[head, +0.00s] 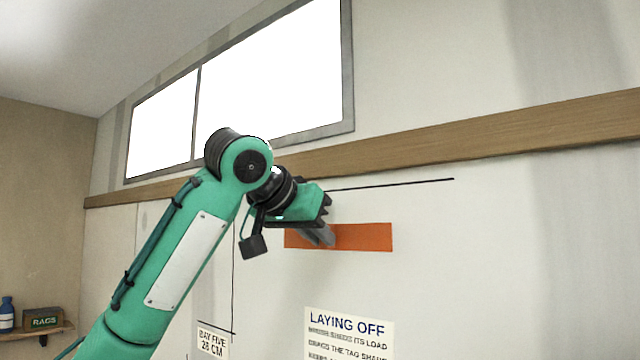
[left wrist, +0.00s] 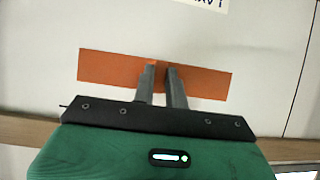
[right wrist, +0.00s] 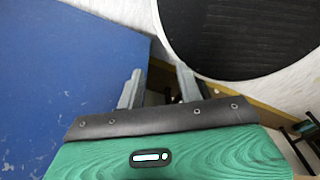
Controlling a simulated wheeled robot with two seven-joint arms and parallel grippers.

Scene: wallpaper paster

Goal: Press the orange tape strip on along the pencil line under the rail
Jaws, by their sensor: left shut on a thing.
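The orange tape strip (head: 365,237) shows in the head view in front of the pale wall, below the dark pencil line (head: 400,184) and roughly level. My left gripper (head: 325,238) is shut on the strip near its middle. In the left wrist view the strip (left wrist: 110,68) spans both sides of the left fingertips (left wrist: 160,70). I cannot tell whether it touches the wall. The wooden rail (head: 480,133) runs above the line; my left arm hides the line's left part. My right gripper (right wrist: 158,85) is open and empty in the right wrist view.
A window (head: 270,75) is above the rail. A "LAYING OFF" sheet (head: 350,335) and a "BAY FIVE" label (head: 213,342) are lower on the wall. A shelf (head: 40,331) holds a rags box (head: 43,319) and blue bottle (head: 7,314). A blue surface (right wrist: 65,70) lies near my right gripper.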

